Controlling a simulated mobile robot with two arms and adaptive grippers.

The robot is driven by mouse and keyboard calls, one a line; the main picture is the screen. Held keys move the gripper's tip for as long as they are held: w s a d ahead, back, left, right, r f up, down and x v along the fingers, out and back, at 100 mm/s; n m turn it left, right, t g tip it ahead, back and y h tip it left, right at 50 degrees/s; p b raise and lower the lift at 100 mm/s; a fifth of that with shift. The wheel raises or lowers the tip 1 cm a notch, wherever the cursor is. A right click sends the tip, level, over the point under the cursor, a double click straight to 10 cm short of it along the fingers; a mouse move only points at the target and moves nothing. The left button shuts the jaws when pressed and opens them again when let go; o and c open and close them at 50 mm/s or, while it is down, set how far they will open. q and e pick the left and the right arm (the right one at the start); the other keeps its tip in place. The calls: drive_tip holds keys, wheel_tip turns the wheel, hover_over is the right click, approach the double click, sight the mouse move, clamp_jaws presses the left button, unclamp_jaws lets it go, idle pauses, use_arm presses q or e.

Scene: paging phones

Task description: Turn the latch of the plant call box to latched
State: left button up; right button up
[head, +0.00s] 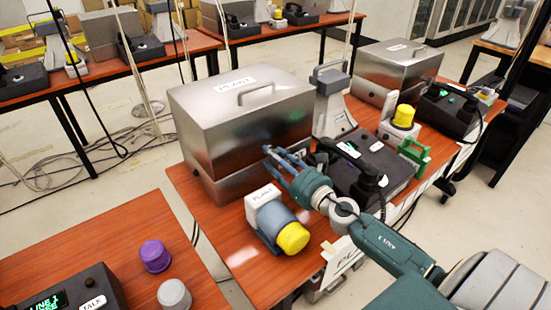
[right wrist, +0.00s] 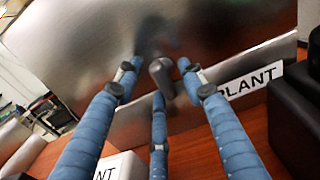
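The plant call box (head: 240,115) is a brushed metal box with a lid handle and a PLANT label, standing on the red-brown table. Its latch (right wrist: 161,76) shows in the right wrist view as a small dark grey knob or lever on the metal front. My right gripper (head: 277,155) is at the box's right front side. In the right wrist view its three blue fingers (right wrist: 158,82) are spread around the latch, with no clear contact visible. The fingers hide the latch in the head view. My left gripper is not in view.
A grey beacon with a yellow cap (head: 291,237) lies below my right gripper. A black phone unit (head: 375,165) and a grey handset stand (head: 332,105) stand right of the box. A second metal box (head: 397,65) is behind. A purple knob (head: 155,256) sits on the near-left table.

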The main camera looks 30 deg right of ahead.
drive_tip(key=shift+s, duration=0.1)
drive_tip(key=s, duration=1.2)
drive_tip(key=shift+d, duration=0.45)
drive_tip(key=shift+w, duration=0.1)
